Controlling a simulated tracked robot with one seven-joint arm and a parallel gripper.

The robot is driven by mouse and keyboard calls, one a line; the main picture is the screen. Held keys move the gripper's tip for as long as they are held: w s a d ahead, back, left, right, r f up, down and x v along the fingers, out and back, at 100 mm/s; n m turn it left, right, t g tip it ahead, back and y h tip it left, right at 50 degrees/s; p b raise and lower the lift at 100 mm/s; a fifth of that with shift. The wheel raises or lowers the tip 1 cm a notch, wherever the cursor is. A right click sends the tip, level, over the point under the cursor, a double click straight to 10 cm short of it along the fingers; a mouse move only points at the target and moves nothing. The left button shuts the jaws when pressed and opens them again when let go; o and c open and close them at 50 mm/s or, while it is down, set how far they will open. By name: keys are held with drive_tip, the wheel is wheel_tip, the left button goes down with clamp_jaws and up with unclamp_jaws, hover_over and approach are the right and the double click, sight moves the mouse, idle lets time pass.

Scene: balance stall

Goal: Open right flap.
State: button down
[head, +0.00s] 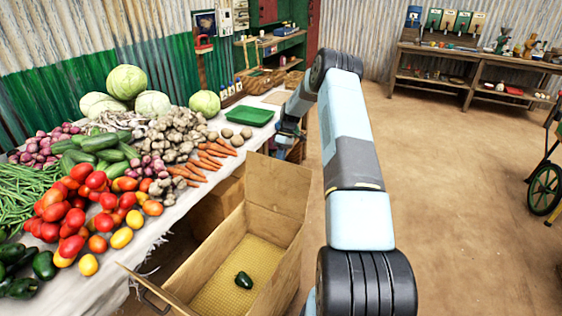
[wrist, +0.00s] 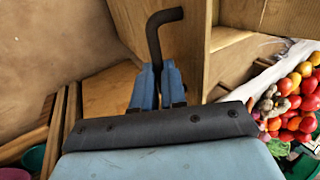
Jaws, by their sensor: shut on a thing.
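The brown box (head: 203,262) stands beside the vegetable table, its top open and a yellow textured floor showing inside. Its far flap (head: 278,183) stands up, leaning outward; a wooden panel, likely this flap, shows in the wrist view (wrist: 187,65). A near flap (head: 150,288) with a dark handle sticks out at the lower left. In the wrist view, my gripper (wrist: 157,72) is shut on a dark bent handle (wrist: 158,38) beside the panel. Where the handle joins the panel is hard to see.
A dark green vegetable (head: 243,280) lies in the box. The table (head: 120,285) at the left is heaped with vegetables and holds a green tray (head: 250,116). Workbenches (head: 470,75) line the back wall. A green wheel (head: 545,190) stands far right. The floor on the right is clear.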

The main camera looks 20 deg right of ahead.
drive_tip(key=shift+a+f, duration=0.15)
drive_tip(key=shift+a, duration=0.2)
drive_tip(key=c, duration=1.5)
unclamp_jaws()
drive_tip(key=o, duration=0.3)
drive_tip(key=shift+o, duration=0.2)
drive_tip(key=shift+d, duration=0.1)
drive_tip(key=v, duration=1.3)
drive_tip(key=shift+w+d+r, duration=0.2)
drive_tip(key=shift+w+r, duration=0.05)
